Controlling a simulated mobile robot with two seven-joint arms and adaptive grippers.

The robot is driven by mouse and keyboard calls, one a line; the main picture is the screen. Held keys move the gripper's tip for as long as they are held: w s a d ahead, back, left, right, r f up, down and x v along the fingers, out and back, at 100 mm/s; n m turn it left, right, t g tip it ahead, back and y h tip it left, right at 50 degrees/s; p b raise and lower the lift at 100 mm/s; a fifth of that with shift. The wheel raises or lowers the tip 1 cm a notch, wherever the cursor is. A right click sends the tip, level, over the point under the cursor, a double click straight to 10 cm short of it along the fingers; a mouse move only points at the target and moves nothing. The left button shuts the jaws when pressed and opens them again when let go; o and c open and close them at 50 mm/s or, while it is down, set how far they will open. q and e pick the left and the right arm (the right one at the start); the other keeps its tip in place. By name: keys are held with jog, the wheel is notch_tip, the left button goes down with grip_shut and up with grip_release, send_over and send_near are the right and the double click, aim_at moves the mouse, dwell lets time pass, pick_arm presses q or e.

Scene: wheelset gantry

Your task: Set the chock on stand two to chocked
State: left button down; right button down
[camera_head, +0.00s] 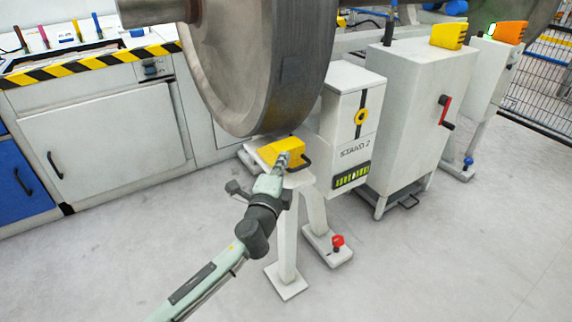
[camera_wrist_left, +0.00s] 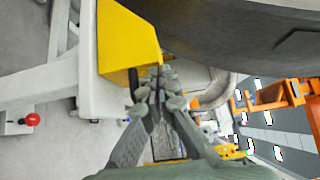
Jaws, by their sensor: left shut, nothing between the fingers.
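The yellow chock (camera_head: 272,150) sits on top of the white stand under the rim of the large steel wheel (camera_head: 262,65). The white box beside it is marked stand 2 (camera_head: 350,125). My left gripper (camera_head: 289,158) is shut at the chock's near end, by its dark handle (camera_head: 305,164). In the left wrist view the shut fingertips (camera_wrist_left: 160,80) are close beside the yellow chock (camera_wrist_left: 128,40), and nothing shows between them. I cannot tell whether they touch it. My right gripper is not in view.
A red knob (camera_head: 337,241) stands on a low foot plate by the stand. A white cabinet with a red-handled crank (camera_head: 444,112) is to the right. Another yellow chock (camera_head: 448,36) sits farther back. A workbench (camera_head: 95,135) is at left. The front floor is clear.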

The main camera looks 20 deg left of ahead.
aim_at(271, 146)
pick_arm(q)
jog(key=shift+a, duration=0.1)
jog(key=w+a, duration=0.3)
jog(key=a, duration=0.1)
jog(key=shift+w+a, duration=0.3)
jog(key=shift+w, duration=0.05)
jog(key=shift+w+a, duration=0.15)
jog(key=shift+a, duration=0.05)
jog(key=shift+a+r, duration=0.1)
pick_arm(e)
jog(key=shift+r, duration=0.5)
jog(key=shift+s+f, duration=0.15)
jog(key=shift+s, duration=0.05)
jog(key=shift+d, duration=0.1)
